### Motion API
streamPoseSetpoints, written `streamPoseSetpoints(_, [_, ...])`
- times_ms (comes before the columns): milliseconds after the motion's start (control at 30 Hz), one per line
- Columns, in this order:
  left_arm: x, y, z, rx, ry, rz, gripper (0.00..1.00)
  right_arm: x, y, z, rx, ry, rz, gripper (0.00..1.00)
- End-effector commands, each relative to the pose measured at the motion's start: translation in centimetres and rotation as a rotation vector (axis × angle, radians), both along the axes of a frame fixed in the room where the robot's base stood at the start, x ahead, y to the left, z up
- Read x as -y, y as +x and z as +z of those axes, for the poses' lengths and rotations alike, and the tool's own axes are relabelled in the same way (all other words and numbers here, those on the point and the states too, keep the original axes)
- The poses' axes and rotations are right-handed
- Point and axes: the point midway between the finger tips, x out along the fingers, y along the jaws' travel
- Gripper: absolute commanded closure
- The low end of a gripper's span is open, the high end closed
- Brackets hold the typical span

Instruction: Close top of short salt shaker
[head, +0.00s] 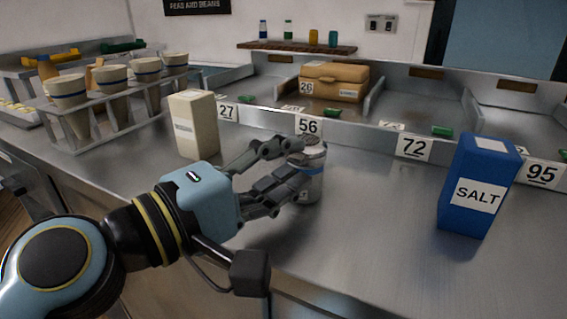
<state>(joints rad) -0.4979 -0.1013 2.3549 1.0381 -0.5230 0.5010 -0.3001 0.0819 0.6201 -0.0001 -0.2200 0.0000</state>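A short metal shaker (313,186) with a blue band stands upright on the steel counter, in the middle of the head view. Its round grey top (312,142) shows above the fingers, but I cannot tell whether it is open or closed. My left gripper (302,156) reaches in from the left at the shaker. One finger lies by the left of its top and the other crosses in front of its body, hiding part of it. I cannot tell whether the fingers press on it. My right gripper is not in view.
A blue salt box (478,190) stands to the right and a cream carton (194,125) behind left. A rack of paper cones (100,95) is at the far left. Numbered bins with a brown box (335,80) line the back. The counter between shaker and salt box is clear.

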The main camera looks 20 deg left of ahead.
Motion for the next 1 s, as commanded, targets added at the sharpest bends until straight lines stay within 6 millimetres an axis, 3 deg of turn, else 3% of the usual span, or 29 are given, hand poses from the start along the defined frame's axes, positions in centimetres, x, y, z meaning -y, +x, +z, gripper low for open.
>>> streamPoseSetpoints(167, [-0.2, -0.6, -0.1, -0.001, 0.002, -0.001, 0.71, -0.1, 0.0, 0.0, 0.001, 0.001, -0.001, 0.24])
streamPoseSetpoints(433, [-1.9, -4.9, -0.2, -0.006, 0.004, -0.004, 0.71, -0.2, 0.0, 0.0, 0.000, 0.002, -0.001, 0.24])
streamPoseSetpoints(600, [-2.7, -6.5, -0.2, -0.001, 0.002, -0.002, 0.71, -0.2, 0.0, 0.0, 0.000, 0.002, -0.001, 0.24])
streamPoseSetpoints(1000, [-2.9, -6.9, -0.1, 0.000, 0.000, 0.000, 0.71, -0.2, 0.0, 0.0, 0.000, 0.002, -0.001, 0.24])
